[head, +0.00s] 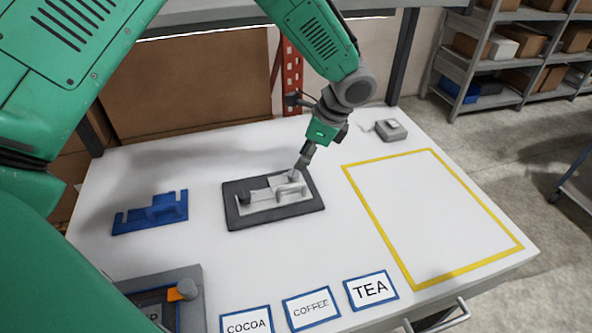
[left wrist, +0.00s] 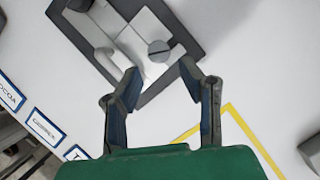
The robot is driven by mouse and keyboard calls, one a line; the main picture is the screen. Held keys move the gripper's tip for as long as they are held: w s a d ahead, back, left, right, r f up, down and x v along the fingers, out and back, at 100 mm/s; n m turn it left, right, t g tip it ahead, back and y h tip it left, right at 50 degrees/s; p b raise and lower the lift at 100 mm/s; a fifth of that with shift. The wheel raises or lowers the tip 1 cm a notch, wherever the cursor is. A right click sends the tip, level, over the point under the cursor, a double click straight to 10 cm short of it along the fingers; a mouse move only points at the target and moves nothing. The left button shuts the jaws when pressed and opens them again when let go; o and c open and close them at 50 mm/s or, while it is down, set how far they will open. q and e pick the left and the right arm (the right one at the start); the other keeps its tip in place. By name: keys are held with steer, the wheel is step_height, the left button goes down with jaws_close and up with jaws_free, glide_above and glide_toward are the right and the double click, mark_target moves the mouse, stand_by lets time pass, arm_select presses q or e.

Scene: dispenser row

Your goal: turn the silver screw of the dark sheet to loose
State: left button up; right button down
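The dark sheet (head: 290,213) lies on the white table, with a light grey bracket-like part (head: 262,200) on it. It also shows in the left wrist view (left wrist: 72,30). The silver screw (left wrist: 159,51) has a slotted round head and sits at the end of the light part nearest my gripper. In the head view the gripper largely hides the screw. My left gripper (head: 301,165) is above that end of the sheet. In the left wrist view its two fingers (left wrist: 160,82) are apart and empty, with the screw head just beyond the gap between them. My right gripper is not in view.
A blue bracket (head: 152,213) lies left of the sheet. A grey box (head: 390,130) stands behind right. A yellow outline (head: 432,210) encloses bare table. Cards marked COCOA, COFFEE (head: 311,308) and TEA line the front. A grey unit with an orange lever (head: 184,290) is front left.

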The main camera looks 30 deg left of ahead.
mark_target(294, 172)
arm_select(q)
steer(key=x, duration=0.5)
steer(key=shift+a+f, duration=0.15)
steer(key=shift+f, duration=0.2)
steer(key=shift+s, duration=0.1)
jaws_close()
steer(key=shift+r, duration=0.1)
steer(key=n+g+p, duration=0.1)
steer(key=n, duration=0.1)
steer(key=shift+n+h, duration=0.3)
steer(key=shift+n, duration=0.1)
steer(key=shift+n+g+h+p, duration=0.4)
steer(key=shift+n+p, duration=0.2)
steer(key=shift+n, duration=0.9)
